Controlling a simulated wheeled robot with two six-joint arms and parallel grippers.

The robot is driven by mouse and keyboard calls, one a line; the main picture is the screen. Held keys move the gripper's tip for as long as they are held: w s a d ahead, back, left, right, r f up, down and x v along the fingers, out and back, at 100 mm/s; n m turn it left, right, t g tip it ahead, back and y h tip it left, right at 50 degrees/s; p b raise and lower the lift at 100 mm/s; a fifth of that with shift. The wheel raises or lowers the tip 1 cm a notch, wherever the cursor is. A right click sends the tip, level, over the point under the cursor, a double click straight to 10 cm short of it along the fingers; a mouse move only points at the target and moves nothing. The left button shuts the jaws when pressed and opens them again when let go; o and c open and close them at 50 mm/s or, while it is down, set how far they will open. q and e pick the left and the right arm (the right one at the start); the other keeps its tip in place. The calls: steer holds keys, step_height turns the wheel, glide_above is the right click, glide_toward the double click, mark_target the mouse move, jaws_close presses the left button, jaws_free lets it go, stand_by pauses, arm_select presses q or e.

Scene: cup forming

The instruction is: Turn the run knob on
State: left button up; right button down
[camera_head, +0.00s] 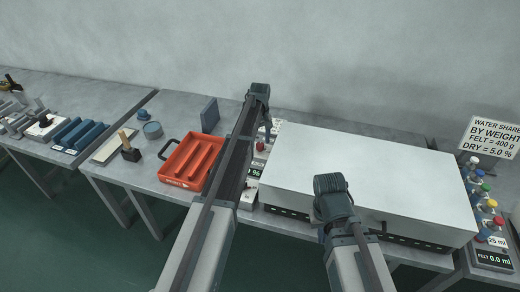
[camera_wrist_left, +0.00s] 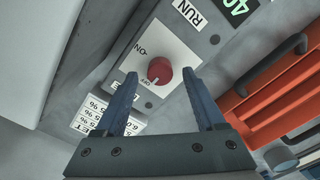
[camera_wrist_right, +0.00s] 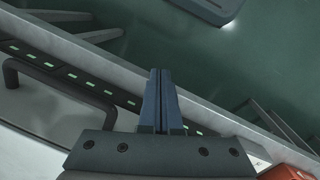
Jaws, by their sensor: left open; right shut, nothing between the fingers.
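The run knob (camera_wrist_left: 160,71) is a red round knob on a white plate (camera_wrist_left: 152,52) marked ON and OFF, with a RUN label beside it. In the left wrist view my left gripper (camera_wrist_left: 165,95) is open, with its two blue fingers reaching toward the knob and the knob just beyond and between the tips. I cannot tell whether the fingers touch it. In the head view the knob (camera_head: 261,146) shows small and red beside my left arm, below my left gripper (camera_head: 263,125). My right gripper (camera_wrist_right: 160,100) is shut and empty, above the front of the white machine.
The large white machine box (camera_head: 350,180) stands right of the knob. A red-orange tray (camera_head: 167,170) lies left of it. A sign (camera_head: 490,135) and several coloured knobs (camera_head: 480,190) are at the far right. The machine's black handle (camera_wrist_right: 45,82) is near my right gripper.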

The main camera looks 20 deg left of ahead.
arm_select(q)
steer(key=shift+f, duration=0.65)
arm_select(e)
steer(key=shift+f, duration=0.6)
arm_select(q)
steer(key=shift+r, duration=0.1)
jaws_close()
